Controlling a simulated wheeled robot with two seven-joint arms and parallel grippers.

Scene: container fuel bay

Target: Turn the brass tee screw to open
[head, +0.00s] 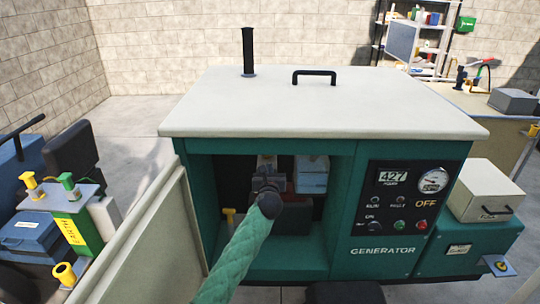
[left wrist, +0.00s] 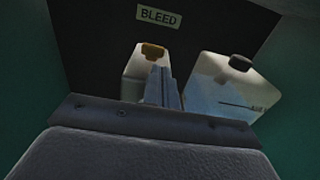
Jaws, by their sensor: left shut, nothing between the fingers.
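In the left wrist view, a brass-coloured piece (left wrist: 153,51) sits on top of a pale block (left wrist: 135,72) under a BLEED label (left wrist: 159,16). It looks like the brass tee screw, though its shape is partly hidden. My left gripper (left wrist: 163,78) is shut and empty, its fingertips in front of the block and just below the brass piece; I cannot tell whether they touch. In the head view my left gripper (head: 266,168) reaches into the open bay of the green generator (head: 195,190) and hides much of what is behind it. My right gripper is out of view.
A pale bottle with a dark cap (left wrist: 222,88) stands right of the block. A small yellow fitting (head: 229,214) is low in the bay's left side. The open door (head: 150,240) stands left; the control panel (head: 408,205) is right. The bay's walls and top edge are close around my arm.

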